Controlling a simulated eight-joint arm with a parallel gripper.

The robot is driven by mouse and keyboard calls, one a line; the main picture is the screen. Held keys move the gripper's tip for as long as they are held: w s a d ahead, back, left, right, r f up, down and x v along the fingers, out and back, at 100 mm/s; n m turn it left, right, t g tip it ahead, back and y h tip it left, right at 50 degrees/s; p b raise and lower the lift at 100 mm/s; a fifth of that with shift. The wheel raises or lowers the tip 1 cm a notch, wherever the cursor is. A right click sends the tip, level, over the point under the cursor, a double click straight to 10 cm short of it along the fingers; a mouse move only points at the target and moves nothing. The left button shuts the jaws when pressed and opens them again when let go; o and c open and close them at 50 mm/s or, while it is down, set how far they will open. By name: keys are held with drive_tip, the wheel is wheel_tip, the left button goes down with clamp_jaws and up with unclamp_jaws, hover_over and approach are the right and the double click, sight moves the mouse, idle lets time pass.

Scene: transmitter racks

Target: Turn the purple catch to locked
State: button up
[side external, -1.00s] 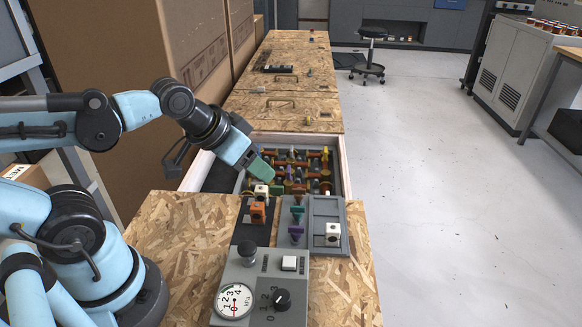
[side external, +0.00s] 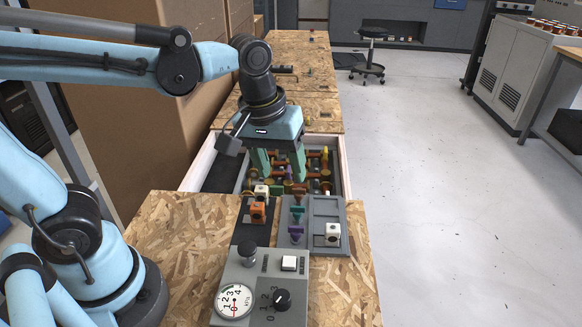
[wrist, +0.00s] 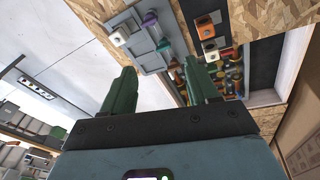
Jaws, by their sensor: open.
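The purple catch (side external: 296,232) is on a grey panel (side external: 322,208) on the wooden bench top, the nearest in a short column with teal-green catches (side external: 298,214). In the wrist view the purple catch (wrist: 150,19) is near the top, beyond my fingertips. I cannot read any locked mark beside it. My gripper (side external: 280,175) points down with its green fingers spread and empty, behind the catches and over the open drawer. In the wrist view my gripper (wrist: 160,68) also shows its two fingers apart, touching no catch.
A white cube (side external: 333,232) stands on the panel's right. An orange block (side external: 258,212) and a cream block (side external: 262,192) are left of the catches. A control box (side external: 262,285) with gauge and knobs stands in front. The open drawer (side external: 345,165) behind holds orange-brown parts.

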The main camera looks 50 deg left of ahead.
sight(296, 227)
drive_tip(key=shift+w+d+f+n+g, duration=0.15)
drive_tip(key=shift+d+f+n+g, duration=0.35)
drive_tip(key=shift+f, duration=1.5)
drive_tip(key=shift+w+d+f+n+g, duration=0.25)
drive_tip(key=shift+d+f+n, duration=0.3)
drive_tip(key=shift+f, duration=1.5)
drive_tip(key=shift+w+d+f+n+g, duration=0.1)
drive_tip(key=shift+d+f+n+g, duration=0.4)
drive_tip(key=shift+f, duration=1.5)
drive_tip(key=c, duration=1.1)
drive_tip(key=shift+o, duration=0.3)
